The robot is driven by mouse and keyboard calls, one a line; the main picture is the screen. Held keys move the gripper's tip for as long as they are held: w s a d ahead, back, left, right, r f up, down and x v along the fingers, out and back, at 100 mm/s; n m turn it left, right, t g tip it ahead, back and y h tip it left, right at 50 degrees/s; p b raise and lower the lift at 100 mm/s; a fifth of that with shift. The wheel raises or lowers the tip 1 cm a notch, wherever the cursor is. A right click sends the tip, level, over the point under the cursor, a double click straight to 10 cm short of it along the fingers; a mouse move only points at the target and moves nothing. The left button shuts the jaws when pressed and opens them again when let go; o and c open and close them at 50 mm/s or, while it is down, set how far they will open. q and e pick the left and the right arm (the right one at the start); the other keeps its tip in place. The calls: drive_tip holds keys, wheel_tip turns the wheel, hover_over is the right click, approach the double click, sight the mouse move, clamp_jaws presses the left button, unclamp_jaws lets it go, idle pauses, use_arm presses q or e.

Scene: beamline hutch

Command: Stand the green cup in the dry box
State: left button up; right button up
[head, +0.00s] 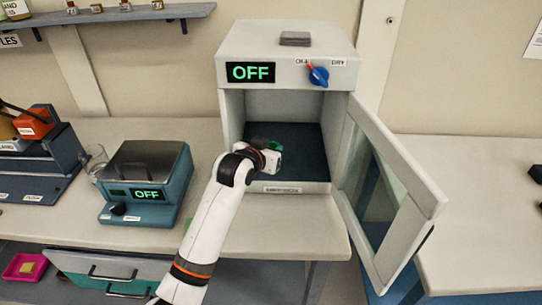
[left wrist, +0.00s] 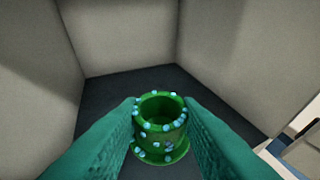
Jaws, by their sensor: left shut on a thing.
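The dry box (head: 292,38) stands on the bench with its front door (head: 392,190) swung open to the right. My left gripper (head: 265,146) reaches into its chamber. In the left wrist view my two teal fingers (left wrist: 160,108) are shut on the green cup (left wrist: 160,138), one on each side. The cup is upright, open at the top, with pale blue dots and a wider foot. The box's dark floor (left wrist: 105,98) is around and below it; I cannot tell whether the foot touches it. In the head view the cup (head: 276,145) is mostly hidden by my gripper. My right gripper is out of view.
The box's display (head: 250,72) reads OFF, and a blue knob (head: 319,75) sits beside it. A teal scale-like device (head: 147,180), also reading OFF, stands left of my arm. The bench at right (head: 475,225) is mostly clear. A magenta tray (head: 22,267) lies lower left.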

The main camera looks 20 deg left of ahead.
sight(271, 146)
use_arm(q)
drive_tip(key=w, duration=0.1)
drive_tip(key=w+f, duration=0.1)
drive_tip(key=w+a+f, duration=0.1)
drive_tip(key=w, duration=0.1)
drive_tip(key=shift+f+p, duration=0.15)
drive_tip(key=shift+p, duration=0.15)
wheel_tip(271, 146, down, 4)
drive_tip(key=shift+r, duration=0.2)
drive_tip(key=shift+w+a+f+p, duration=0.1)
drive_tip(key=shift+w+f+p, duration=0.05)
drive_tip(key=shift+f+p, duration=0.35)
drive_tip(key=shift+f, duration=0.1)
drive_tip(key=shift+f, duration=0.15)
drive_tip(key=o, duration=1)
